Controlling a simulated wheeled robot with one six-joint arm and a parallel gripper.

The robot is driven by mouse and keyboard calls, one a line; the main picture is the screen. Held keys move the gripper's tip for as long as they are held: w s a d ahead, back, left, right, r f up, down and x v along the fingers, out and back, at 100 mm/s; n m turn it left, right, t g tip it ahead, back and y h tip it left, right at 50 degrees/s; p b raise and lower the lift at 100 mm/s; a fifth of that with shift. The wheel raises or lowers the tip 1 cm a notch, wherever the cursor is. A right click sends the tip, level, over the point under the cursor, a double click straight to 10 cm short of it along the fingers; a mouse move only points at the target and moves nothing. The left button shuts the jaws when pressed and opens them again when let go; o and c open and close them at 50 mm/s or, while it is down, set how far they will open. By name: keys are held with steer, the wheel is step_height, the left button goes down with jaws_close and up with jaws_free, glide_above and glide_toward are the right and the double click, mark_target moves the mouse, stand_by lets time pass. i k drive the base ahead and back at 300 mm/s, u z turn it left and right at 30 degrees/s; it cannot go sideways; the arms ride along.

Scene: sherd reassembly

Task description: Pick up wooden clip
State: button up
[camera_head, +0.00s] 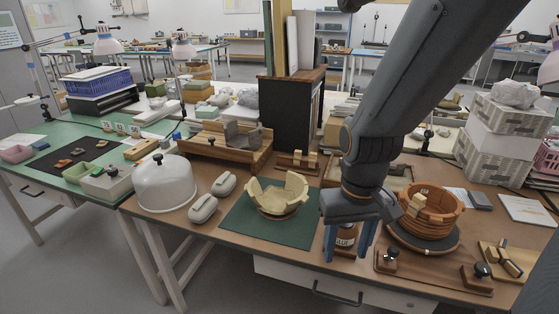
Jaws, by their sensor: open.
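My gripper (349,246) points down with its two blue fingers apart, over the front part of the brown table. A brown jar with a pale label (345,236) shows between the fingers; I cannot tell if it is between them or behind. A light wooden clip (416,206) appears at the left rim of the orange-brown ribbed pot (441,212), right of my gripper. Small wooden pieces that look like clips (298,158) stand on a wooden holder behind the green mat. Other light wooden pieces (510,265) lie on a board at the far right.
A pale, broken bowl (277,194) sits on the green mat (236,222) left of my gripper. Wooden stands with dark knobs (390,258) are at the front right. A white dome (165,182) and two pale rounded objects (203,208) are at left. My arm hides part of the table.

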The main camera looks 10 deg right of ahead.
mark_target(298, 154)
steer(key=u, duration=0.3)
steer(key=i, duration=0.8)
steer(key=u, duration=0.45)
